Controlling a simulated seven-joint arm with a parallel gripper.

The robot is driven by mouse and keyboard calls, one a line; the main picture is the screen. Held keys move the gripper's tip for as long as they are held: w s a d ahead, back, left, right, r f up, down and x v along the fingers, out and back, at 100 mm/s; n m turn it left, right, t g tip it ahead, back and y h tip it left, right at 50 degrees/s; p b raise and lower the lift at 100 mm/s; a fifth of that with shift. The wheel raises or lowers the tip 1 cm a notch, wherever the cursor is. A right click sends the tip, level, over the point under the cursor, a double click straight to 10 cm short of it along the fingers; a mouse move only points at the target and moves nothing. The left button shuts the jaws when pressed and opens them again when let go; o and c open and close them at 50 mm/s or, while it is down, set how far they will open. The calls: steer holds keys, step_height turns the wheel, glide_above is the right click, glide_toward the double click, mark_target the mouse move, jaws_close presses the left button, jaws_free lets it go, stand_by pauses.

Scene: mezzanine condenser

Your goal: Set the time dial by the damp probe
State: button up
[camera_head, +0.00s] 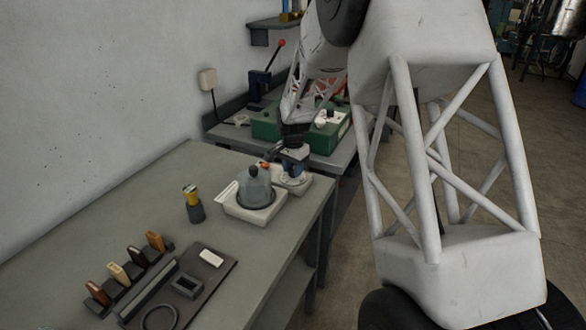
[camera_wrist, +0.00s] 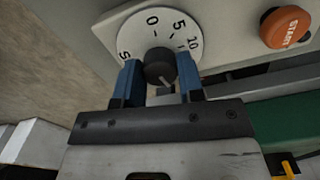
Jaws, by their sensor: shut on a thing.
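The time dial is a white round face (camera_wrist: 134,36) with a black knob (camera_wrist: 160,66); the numbers 0, 5 and 10 show along its top. A pale mark sits low on the knob, towards the right. My gripper (camera_wrist: 160,84) is shut on the knob, one blue finger on each side. In the head view my gripper (camera_head: 293,160) points down at the right part of a white machine (camera_head: 257,218) with a grey dome. A yellow-topped tool stands in a dark cup (camera_head: 195,212) left of it; I cannot tell whether this is the damp probe.
An orange START button (camera_wrist: 285,27) is right of the dial. Several brown and tan pieces in dark holders (camera_head: 100,294) and a dark mat (camera_head: 213,268) lie at the table's front. A green case (camera_head: 265,130) stands behind. The middle-left tabletop (camera_head: 110,220) is clear.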

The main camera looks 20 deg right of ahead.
steer(key=shift+m, duration=0.4)
steer(key=o, duration=0.9)
steer(key=shift+r, duration=0.15)
steer(key=shift+r, duration=3.75)
